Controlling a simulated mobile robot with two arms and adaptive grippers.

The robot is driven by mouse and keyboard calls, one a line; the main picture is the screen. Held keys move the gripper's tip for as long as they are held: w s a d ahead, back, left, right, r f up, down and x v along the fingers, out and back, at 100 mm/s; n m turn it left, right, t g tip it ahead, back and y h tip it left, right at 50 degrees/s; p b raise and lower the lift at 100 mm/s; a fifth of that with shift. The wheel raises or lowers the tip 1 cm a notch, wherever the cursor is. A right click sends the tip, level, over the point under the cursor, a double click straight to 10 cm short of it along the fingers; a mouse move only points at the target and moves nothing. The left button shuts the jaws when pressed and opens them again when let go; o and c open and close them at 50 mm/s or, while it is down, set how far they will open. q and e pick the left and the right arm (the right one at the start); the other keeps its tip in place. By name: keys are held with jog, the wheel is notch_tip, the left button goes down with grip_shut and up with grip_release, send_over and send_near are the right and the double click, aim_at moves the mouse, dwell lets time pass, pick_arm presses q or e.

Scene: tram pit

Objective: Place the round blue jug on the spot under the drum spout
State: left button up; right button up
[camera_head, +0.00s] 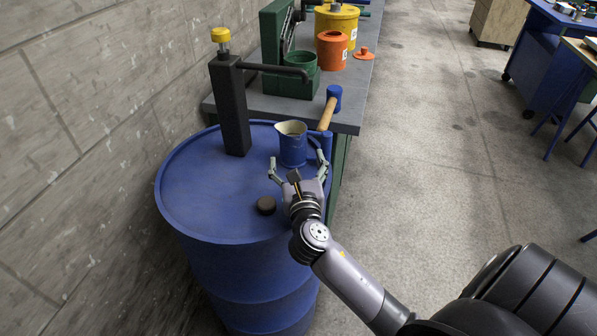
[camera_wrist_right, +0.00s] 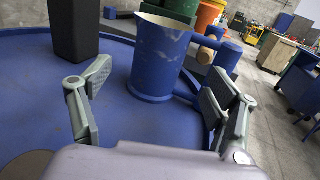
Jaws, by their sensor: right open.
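The round blue jug (camera_head: 292,148), with a pale inside, stands upright on the lid of the blue drum (camera_head: 195,190). It also shows in the right wrist view (camera_wrist_right: 158,62). The dark spout (camera_head: 285,71) reaches right from the black post (camera_head: 232,115) on the drum, above the jug's level; I cannot tell whether the jug is straight below its end. My right gripper (camera_head: 297,168) is open on the near side of the jug. In the wrist view its fingers (camera_wrist_right: 158,105) are spread, with the jug beyond and between them, apart from it. My left gripper is not in view.
A black cap (camera_head: 266,205) sits on the drum lid left of my right gripper. A blue-headed mallet (camera_head: 329,108) is right of the jug. Behind, the bench holds a green can (camera_head: 300,78), an orange can (camera_head: 332,50) and a yellow can (camera_head: 340,20).

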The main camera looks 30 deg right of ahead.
jog(key=shift+v, duration=1.95)
